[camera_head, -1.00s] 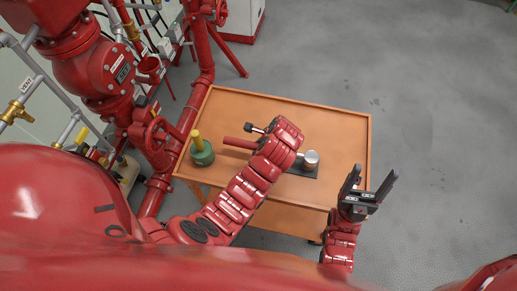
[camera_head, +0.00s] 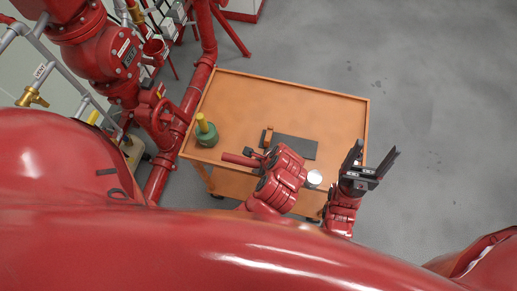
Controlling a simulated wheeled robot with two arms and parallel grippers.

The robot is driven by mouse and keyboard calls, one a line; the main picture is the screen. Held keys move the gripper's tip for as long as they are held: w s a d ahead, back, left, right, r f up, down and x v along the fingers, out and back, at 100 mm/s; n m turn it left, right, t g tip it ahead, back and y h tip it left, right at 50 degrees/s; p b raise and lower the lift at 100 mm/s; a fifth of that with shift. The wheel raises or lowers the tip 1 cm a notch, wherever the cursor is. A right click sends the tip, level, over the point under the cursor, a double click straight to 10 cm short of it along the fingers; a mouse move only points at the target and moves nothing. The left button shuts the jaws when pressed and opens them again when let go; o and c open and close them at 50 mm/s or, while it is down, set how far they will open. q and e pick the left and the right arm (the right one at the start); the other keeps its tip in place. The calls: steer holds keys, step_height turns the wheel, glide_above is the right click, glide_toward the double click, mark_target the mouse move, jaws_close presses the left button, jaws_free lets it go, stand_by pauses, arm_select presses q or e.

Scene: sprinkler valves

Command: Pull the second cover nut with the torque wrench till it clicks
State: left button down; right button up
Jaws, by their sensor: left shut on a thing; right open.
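My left gripper (camera_head: 268,158) is over the front part of the orange table, its jaws largely hidden by my red arm. It is shut on what looks like the torque wrench, whose red handle (camera_head: 238,160) sticks out to the left. My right gripper (camera_head: 368,163) is open and empty at the table's right edge, fingers pointing up in the picture. The red valve body (camera_head: 98,45) stands at the upper left, apart from both grippers. I cannot single out the second cover nut.
The orange table (camera_head: 335,105) carries a dark mat (camera_head: 295,147), a small orange-brown block (camera_head: 267,137) and a green pot with a yellow top (camera_head: 206,132). Red pipes (camera_head: 190,100) and a brass-handled grey pipe (camera_head: 32,97) crowd the left. Grey floor (camera_head: 440,100) is open at the right.

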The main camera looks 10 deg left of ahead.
arm_select(q)
steer(key=shift+s, duration=0.45)
steer(key=shift+r, duration=0.15)
step_height(320, 180, up, 2)
steer(key=p, duration=0.3)
steer(key=shift+r, duration=0.1)
steer(key=shift+d+r, duration=0.1)
steer(key=shift+r, duration=0.7)
